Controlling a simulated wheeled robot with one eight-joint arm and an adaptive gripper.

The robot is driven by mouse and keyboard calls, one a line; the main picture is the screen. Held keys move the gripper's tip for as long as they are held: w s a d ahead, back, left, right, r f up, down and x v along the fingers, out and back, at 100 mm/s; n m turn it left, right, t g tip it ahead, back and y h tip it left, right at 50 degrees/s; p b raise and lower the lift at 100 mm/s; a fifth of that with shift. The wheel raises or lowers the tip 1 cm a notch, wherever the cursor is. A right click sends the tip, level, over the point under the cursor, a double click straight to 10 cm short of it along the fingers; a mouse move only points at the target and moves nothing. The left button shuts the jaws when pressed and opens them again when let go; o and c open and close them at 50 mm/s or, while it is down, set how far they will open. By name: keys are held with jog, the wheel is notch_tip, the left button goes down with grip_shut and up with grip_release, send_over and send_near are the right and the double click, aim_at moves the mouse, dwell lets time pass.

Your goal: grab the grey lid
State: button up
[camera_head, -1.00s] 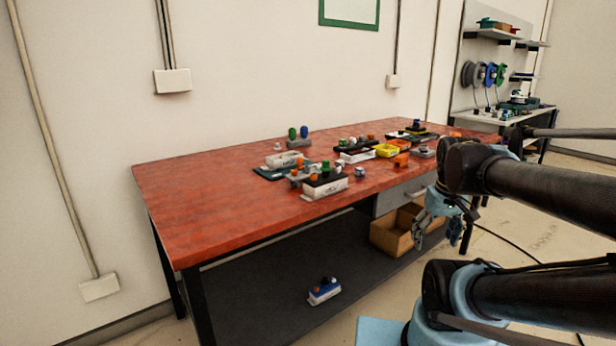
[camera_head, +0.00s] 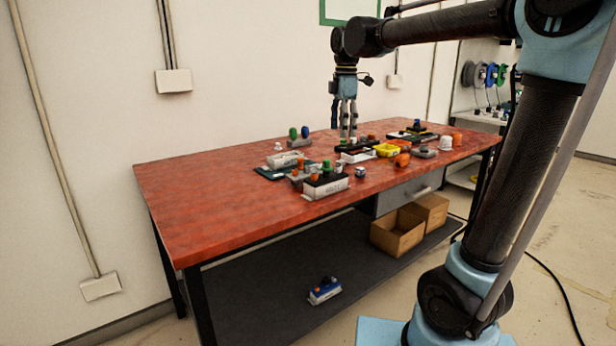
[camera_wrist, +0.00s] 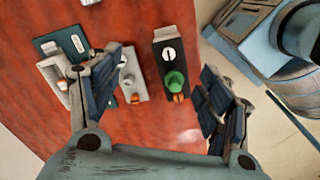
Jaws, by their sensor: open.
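I cannot tell for sure which thing is the grey lid. A small grey piece with orange parts (camera_head: 296,178) lies on the red table near its front; grey plates with knobs (camera_wrist: 132,82) show beside the left finger in the wrist view. Another flat grey piece (camera_head: 425,152) lies farther right on the table. My gripper (camera_head: 348,128) is open and points down above the middle of the table, seemingly empty. In the wrist view, a black-topped box with a green knob (camera_wrist: 170,60) shows between the fingers, below them. My left finger hides part of the grey pieces.
The red table (camera_head: 210,190) is crowded in the middle and clear at its left. A yellow bin (camera_head: 387,150) and several small phone parts stand close together. A teal plate with a white piece (camera_head: 283,163) lies left of them. Cardboard boxes (camera_head: 398,232) stand on the lower shelf.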

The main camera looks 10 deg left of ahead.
jog(key=w+a+r+n, duration=0.1)
jog(key=a+n, duration=0.2)
jog(key=a, duration=0.2)
jog(key=a+r+n, duration=0.2)
jog(key=a, duration=0.4)
send_over(307, 167)
jog(key=f, duration=0.8)
jog(key=w+f, duration=0.1)
jog(key=f, duration=0.3)
jog(key=shift+d+f, duration=0.25)
jog(key=shift+d, duration=0.05)
jog(key=shift+s+a+f, duration=0.1)
jog(key=shift+a+f, duration=0.05)
jog(key=shift+f, duration=1.2)
jog(key=shift+s+a+f, duration=0.1)
jog(key=shift+a+f, duration=0.05)
jog(key=shift+f, duration=1.15)
jog(key=c, duration=1.2)
